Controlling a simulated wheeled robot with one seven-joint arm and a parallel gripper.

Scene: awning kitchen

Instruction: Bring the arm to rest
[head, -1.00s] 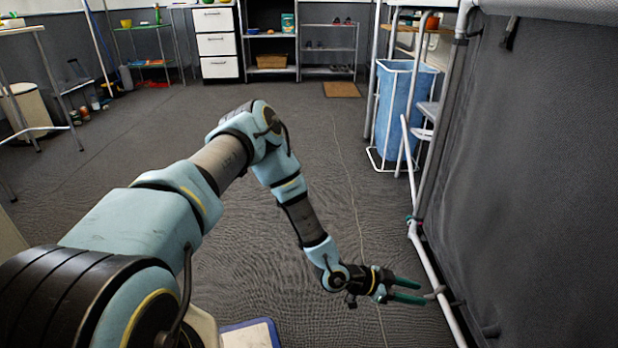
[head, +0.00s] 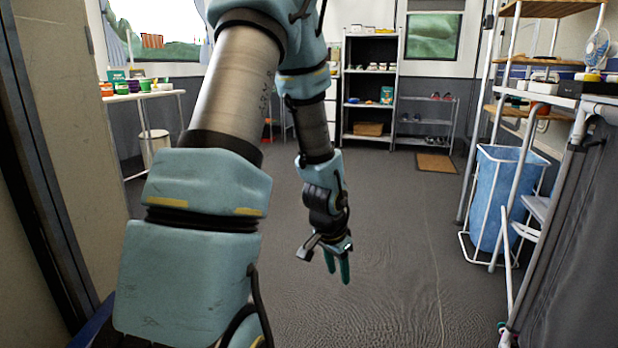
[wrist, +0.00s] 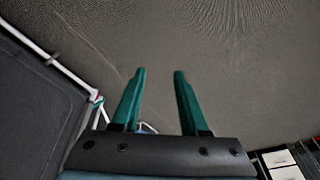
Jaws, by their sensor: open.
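My gripper (head: 338,264) hangs at the end of my bent arm in the middle of the head view, with its green fingers pointing down above the grey floor. In the wrist view my gripper (wrist: 159,78) shows two green fingers spread apart with nothing between them. Only dark floor lies beyond the fingertips. My arm is raised, with its upper links filling the left middle of the head view.
A blue laundry bag (head: 503,195) in a white frame stands at the right by a metal-framed shelf. A white table (head: 150,95) with small pots is at the left. A dark shelf unit (head: 368,90) stands at the back. The middle floor is clear.

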